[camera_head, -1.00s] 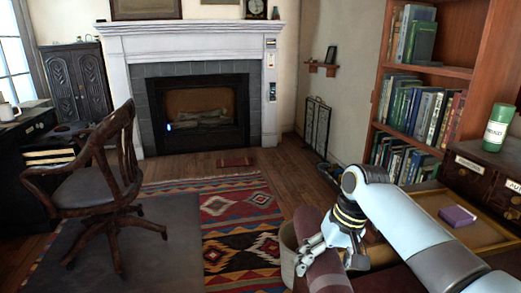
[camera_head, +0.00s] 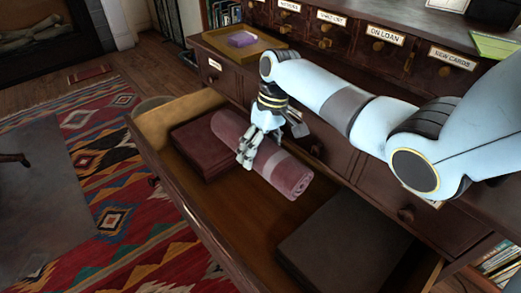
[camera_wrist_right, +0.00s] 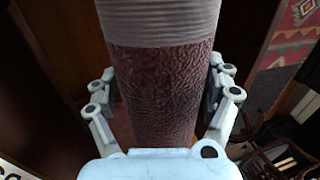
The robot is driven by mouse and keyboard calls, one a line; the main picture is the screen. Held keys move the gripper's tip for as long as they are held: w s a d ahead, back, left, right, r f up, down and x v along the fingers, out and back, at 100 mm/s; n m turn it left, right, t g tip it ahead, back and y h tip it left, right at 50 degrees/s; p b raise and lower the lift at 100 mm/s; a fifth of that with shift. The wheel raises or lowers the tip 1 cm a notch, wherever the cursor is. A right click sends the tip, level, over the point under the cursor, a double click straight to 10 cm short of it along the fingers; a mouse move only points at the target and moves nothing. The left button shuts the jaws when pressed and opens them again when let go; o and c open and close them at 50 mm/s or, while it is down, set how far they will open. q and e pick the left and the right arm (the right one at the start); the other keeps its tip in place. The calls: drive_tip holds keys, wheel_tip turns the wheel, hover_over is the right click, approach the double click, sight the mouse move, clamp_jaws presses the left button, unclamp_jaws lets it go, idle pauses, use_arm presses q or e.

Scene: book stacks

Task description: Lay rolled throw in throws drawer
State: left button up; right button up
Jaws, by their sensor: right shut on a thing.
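The rolled throw (camera_head: 284,171) is a dusky maroon roll with a spiral end. It is over the open drawer (camera_head: 229,248), slanting across it in the head view. My right gripper (camera_head: 247,150) is shut on the roll near its middle, from above. In the right wrist view the roll (camera_wrist_right: 160,90) runs between the two fingers. The drawer holds a folded dark red throw (camera_head: 196,147) at its left and a folded dark brown one (camera_head: 345,240) at its right. I cannot tell whether the roll touches the drawer floor. My left gripper is out of view.
A labelled card cabinet (camera_head: 340,40) stands behind the drawer. The drawer's bare floor shows between the folded throws. A patterned rug (camera_head: 110,150) lies left of it.

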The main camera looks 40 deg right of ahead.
drive_tip(key=shift+r+p, duration=0.15)
drive_tip(key=shift+p, duration=0.15)
drive_tip(key=shift+f, duration=0.25)
drive_tip(key=b+x, duration=0.1)
drive_tip(key=x, duration=0.1)
drive_tip(key=d+b+x, duration=0.1)
drive_tip(key=x, duration=0.1)
drive_tip(key=shift+f, duration=0.1)
use_arm(q)
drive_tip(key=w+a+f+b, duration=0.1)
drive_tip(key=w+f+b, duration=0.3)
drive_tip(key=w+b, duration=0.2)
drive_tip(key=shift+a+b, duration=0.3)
drive_tip(key=shift+b, duration=0.4)
use_arm(e)
drive_tip(key=d+x, duration=0.2)
drive_tip(key=x, duration=0.9)
drive_tip(key=shift+d+f, duration=0.3)
drive_tip(key=shift+f, duration=0.2)
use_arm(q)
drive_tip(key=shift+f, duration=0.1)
use_arm(e)
drive_tip(key=shift+w, duration=0.15)
drive_tip(key=o, duration=1.3)
drive_tip(key=shift+c, duration=0.2)
